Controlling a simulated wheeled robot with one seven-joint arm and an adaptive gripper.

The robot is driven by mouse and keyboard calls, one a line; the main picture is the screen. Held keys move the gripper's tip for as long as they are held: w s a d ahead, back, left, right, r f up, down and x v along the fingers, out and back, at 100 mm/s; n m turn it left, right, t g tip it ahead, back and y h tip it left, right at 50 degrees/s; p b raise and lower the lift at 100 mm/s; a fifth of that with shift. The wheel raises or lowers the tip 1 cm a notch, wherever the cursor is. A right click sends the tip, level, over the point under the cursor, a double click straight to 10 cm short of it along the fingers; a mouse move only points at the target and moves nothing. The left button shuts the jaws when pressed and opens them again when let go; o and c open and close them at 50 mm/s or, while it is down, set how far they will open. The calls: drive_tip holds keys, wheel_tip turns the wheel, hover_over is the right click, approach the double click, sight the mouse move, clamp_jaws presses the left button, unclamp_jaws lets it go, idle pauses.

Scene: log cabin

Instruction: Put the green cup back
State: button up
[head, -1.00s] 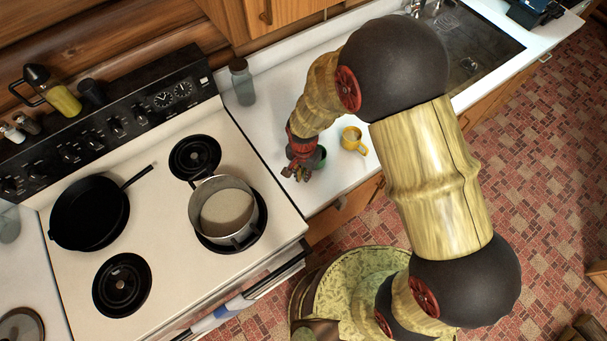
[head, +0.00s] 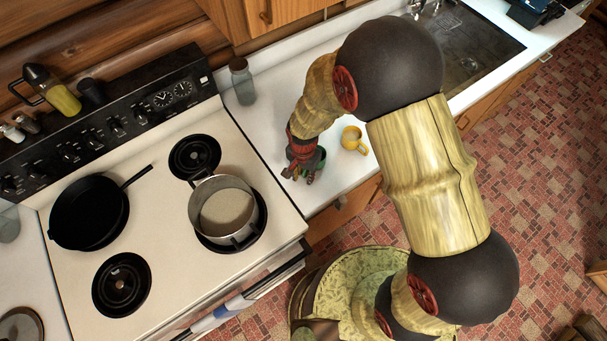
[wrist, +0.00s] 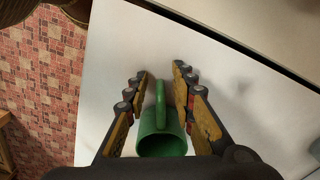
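The green cup (wrist: 162,140) stands on the white counter, its handle (wrist: 160,98) toward the top of the wrist view. My gripper (wrist: 160,80) is open, with one finger on each side of the cup and its handle. White counter shows between the handle and both fingers. In the head view my gripper (head: 300,176) is low over the counter beside the stove and hides most of the green cup (head: 322,160). I cannot tell whether a finger touches the cup body.
A yellow mug (head: 353,139) stands on the counter right of my gripper. A grey jar (head: 242,82) is near the wall. The stove at left holds a pot (head: 224,208) and a black skillet (head: 90,212). The sink (head: 480,50) is at upper right.

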drive_tip(key=shift+r, duration=0.1)
wheel_tip(320, 180, up, 12)
drive_tip(key=shift+r+p, duration=0.1)
drive_tip(key=shift+p, duration=0.25)
drive_tip(key=s+d+r+n+t, duration=0.25)
drive_tip(key=d+r, duration=0.45)
drive_tip(key=r, duration=0.4)
drive_tip(key=s+d+r+n+t, duration=0.1)
drive_tip(key=s+d+r, duration=0.2)
drive_tip(key=d+r, duration=0.55)
drive_tip(key=s+d+r+n+t, duration=0.2)
drive_tip(key=s+d+r+n, duration=0.1)
drive_tip(key=s+r, duration=0.5)
wheel_tip(320, 180, down, 13)
drive_tip(key=b, duration=1.3)
